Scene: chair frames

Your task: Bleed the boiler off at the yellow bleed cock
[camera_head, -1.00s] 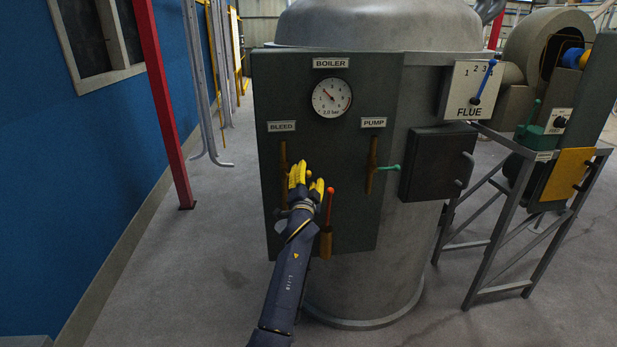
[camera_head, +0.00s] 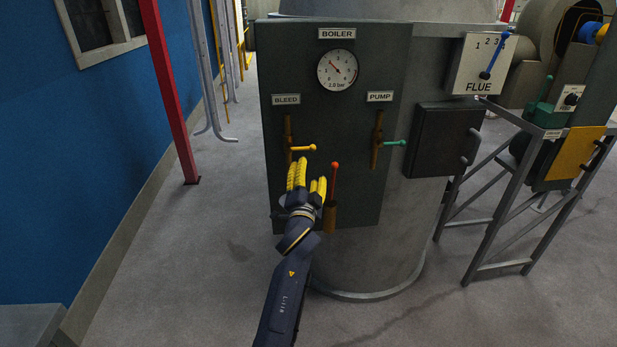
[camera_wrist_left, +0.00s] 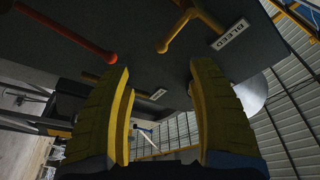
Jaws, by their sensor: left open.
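The yellow bleed cock (camera_head: 303,148) sits on the dark boiler panel under the BLEED label (camera_head: 286,99). Its lever points right, about level, from a brown vertical pipe (camera_head: 289,130). It also shows in the left wrist view (camera_wrist_left: 177,32), ahead of the fingertips and apart from them. My left gripper (camera_head: 308,181) is open and empty just below the lever, its yellow fingers pointing up at the panel. The same fingers flank the lower middle of the left wrist view (camera_wrist_left: 160,75). The gauge (camera_head: 337,71) stands above, its small figures hard to read. My right gripper is out of view.
A red-knobbed lever (camera_head: 334,180) stands upright close to the right of my fingers. The green pump lever (camera_head: 393,143) is farther right, then a dark box (camera_head: 437,145) and the FLUE plate (camera_head: 482,65). Floor left of the boiler is clear.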

